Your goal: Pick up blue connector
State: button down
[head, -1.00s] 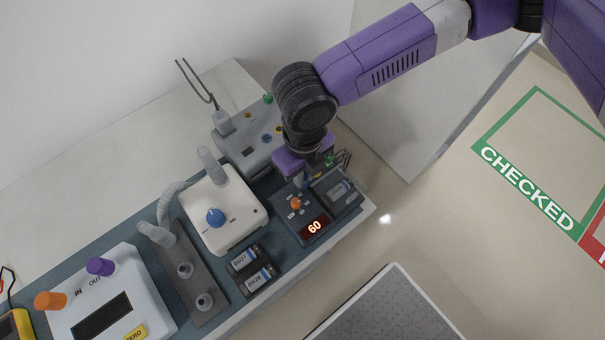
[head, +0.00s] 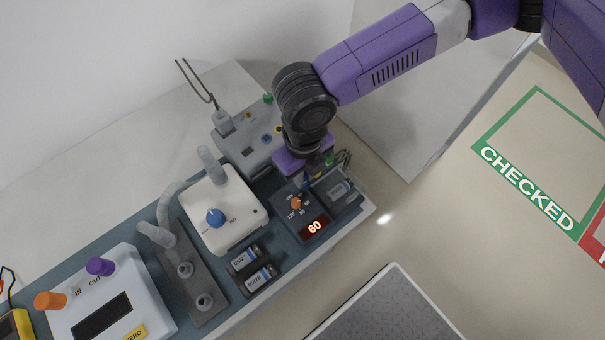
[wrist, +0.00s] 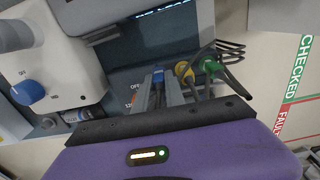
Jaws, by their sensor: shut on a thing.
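The blue connector (wrist: 158,77) shows in the wrist view between the grey fingers of my gripper (wrist: 165,90). My gripper is shut on it. The connector's lower part is hidden by the fingers. A yellow connector (wrist: 183,70) and a green connector (wrist: 210,66) sit just to the right of the fingers, with dark cables trailing from them. In the head view my purple gripper (head: 303,168) is low over the bench's right end, and it hides most of the connectors. The green connector (head: 329,160) peeks out beside it.
A control box (head: 313,226) with an orange knob and a red "60" display is just below my gripper. A grey module (head: 337,190) lies close on the right. A white ventilator unit (head: 228,212) with a blue knob stands left. Floor is open beyond the bench edge.

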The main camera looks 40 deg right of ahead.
dwell(0.4)
notch_tip(320, 180, up, 20)
jog(key=p, duration=0.1)
dwell(0.5)
jog(key=shift+d, duration=0.1)
dwell(0.6)
